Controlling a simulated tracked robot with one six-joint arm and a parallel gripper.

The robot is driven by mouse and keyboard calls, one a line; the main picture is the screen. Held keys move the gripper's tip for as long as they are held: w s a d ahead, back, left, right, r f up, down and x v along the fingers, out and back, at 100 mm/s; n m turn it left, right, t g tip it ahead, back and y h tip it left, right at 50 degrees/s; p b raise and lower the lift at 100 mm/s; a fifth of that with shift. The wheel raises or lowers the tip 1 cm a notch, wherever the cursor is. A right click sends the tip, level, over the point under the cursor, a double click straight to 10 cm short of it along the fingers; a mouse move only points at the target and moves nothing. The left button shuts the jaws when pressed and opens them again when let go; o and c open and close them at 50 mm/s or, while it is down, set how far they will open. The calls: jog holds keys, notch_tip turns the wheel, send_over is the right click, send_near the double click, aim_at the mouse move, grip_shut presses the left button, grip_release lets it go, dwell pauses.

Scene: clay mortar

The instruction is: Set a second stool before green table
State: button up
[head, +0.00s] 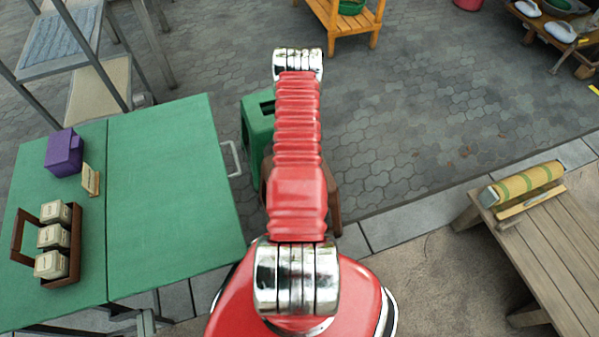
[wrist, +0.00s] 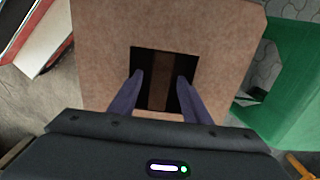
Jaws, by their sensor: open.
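The green table (head: 170,200) is at the left in the head view. A green stool (head: 257,130) stands by its right edge, next to a pale metal handle, and also shows at the right in the wrist view (wrist: 300,75). A brown stool (head: 333,205) is mostly hidden behind my arm in the head view. In the wrist view, the brown stool's top (wrist: 225,60) has a dark square hole. My gripper (wrist: 160,78) is open, with both fingertips at this hole. I cannot tell how deep they reach. My gripper is hidden in the head view.
A purple box (head: 64,152) and a rack of jars (head: 50,240) are on the green table. A wooden bench (head: 555,230) with a rolled item (head: 525,183) is at the right. An orange wooden stand (head: 345,20) is at the back. The paving at right centre is clear.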

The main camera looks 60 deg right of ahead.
notch_tip(320, 180, up, 11)
jog(key=shift+f, duration=0.2)
dwell(0.4)
dwell(0.6)
